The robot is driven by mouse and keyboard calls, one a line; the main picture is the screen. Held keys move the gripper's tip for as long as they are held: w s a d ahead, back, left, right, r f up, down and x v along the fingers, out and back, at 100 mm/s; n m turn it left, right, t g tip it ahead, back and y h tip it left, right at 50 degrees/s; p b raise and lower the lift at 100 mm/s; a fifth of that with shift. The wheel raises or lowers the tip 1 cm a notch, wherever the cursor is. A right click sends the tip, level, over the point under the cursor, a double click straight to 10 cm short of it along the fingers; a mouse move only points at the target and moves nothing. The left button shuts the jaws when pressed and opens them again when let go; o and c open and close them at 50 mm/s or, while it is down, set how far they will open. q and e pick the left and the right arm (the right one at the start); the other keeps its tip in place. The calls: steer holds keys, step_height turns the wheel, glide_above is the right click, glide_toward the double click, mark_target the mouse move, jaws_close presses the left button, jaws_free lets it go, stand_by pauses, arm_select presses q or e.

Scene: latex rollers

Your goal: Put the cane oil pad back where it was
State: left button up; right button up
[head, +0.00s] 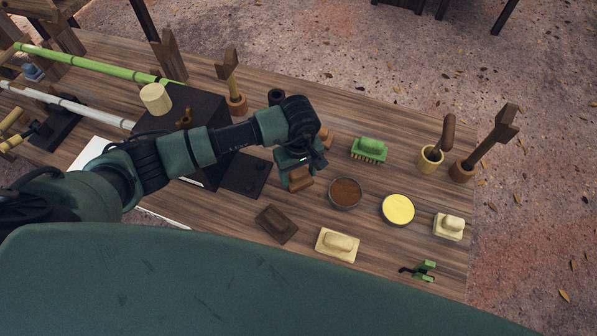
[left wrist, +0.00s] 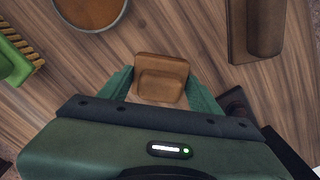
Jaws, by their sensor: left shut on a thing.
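A small brown pad with a raised grip (head: 299,179), which looks like the cane oil pad, is between the fingers of my left gripper (head: 292,167). The pad also shows in the left wrist view (left wrist: 161,72), where the gripper (left wrist: 160,88) is shut on it from both sides. I cannot tell whether the pad touches the table. In the head view it is left of the dish of brown stuff (head: 345,192) and above a darker brown pad (head: 276,223). My right gripper is not in view.
The wooden table (head: 300,250) also holds a yellow dish (head: 397,209), cream pads (head: 338,244) (head: 449,226), a green brush (head: 369,150) and a green clamp (head: 425,270). A black box (head: 190,107) stands left of the gripper. An orange-brown object (head: 326,137) is partly hidden behind it.

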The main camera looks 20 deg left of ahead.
mark_target(299, 171)
arm_select(q)
steer(key=o, duration=1.3)
steer(key=shift+r+p, duration=0.2)
steer(key=shift+p, duration=0.2)
steer(key=shift+w+r+b, duration=0.1)
steer(key=shift+r+b, duration=0.2)
steer(key=shift+b, duration=0.1)
step_height(299, 171, up, 10)
steer(key=b, duration=0.3)
steer(key=shift+r, duration=0.6)
